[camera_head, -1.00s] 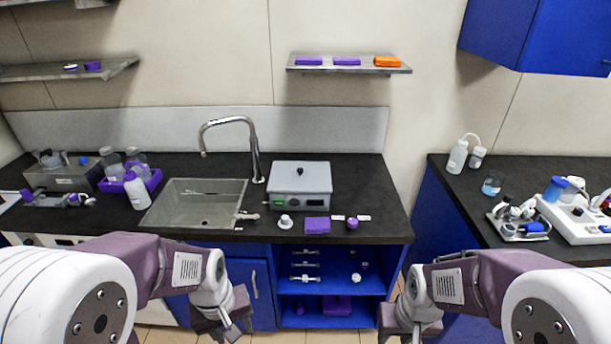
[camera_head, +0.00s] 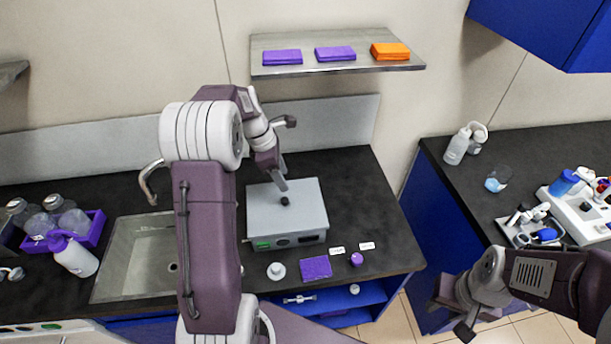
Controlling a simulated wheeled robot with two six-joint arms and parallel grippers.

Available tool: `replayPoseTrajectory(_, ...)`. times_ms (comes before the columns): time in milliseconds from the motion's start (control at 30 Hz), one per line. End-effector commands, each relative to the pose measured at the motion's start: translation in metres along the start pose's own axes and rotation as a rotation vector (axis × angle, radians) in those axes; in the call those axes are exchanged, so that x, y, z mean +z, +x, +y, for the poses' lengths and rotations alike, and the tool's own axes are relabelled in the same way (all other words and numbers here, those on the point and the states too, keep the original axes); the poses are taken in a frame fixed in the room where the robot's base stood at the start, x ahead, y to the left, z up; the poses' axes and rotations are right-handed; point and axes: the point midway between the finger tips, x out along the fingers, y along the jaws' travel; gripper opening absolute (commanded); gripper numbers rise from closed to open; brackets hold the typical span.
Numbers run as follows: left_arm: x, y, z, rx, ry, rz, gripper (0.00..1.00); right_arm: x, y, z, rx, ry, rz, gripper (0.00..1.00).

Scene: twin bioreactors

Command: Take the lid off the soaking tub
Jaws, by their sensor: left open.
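The soaking tub (camera_head: 290,240) is a grey box on the dark counter, right of the sink, with a green patch and dark controls on its front. Its flat grey lid (camera_head: 305,205) is on, with a small black knob (camera_head: 285,201) in the middle. My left gripper (camera_head: 283,155) is open and empty over the back of the lid. One finger ends close to the knob in the picture; whether it touches cannot be told. My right gripper (camera_head: 452,316) is low at the right, in front of the blue cabinet and away from the tub. Its jaw state is unclear.
My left arm hides part of the sink (camera_head: 125,255) and tap (camera_head: 150,180). A white round piece (camera_head: 276,271), purple pad (camera_head: 317,267) and purple knob (camera_head: 356,259) lie before the tub. A shelf (camera_head: 337,70) hangs above. A purple bottle tray (camera_head: 95,235) stands left.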

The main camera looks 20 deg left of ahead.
Motion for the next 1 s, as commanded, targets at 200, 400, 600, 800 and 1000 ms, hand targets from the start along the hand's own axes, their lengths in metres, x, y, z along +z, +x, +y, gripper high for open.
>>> replayPoseTrajectory(200,-0.030,-0.006,0.002,-0.019,-0.079,0.005,0.48,-0.001,-0.015,0.000,0.000,0.000,-0.001,0.36)
replayPoseTrajectory(400,-0.030,0.012,0.001,-0.024,-0.079,0.005,0.48,-0.001,-0.016,0.000,0.000,0.000,-0.001,0.36)
replayPoseTrajectory(600,-0.030,0.033,0.001,-0.019,-0.077,0.006,0.48,-0.002,-0.018,0.000,0.000,0.000,0.000,0.36)
replayPoseTrajectory(800,-0.026,0.051,-0.002,-0.024,-0.076,0.006,0.48,-0.002,-0.024,0.000,0.000,0.000,-0.001,0.36)
replayPoseTrajectory(1000,-0.025,0.083,-0.003,-0.021,-0.076,0.007,0.48,-0.003,-0.027,-0.001,0.000,0.000,0.000,0.36)
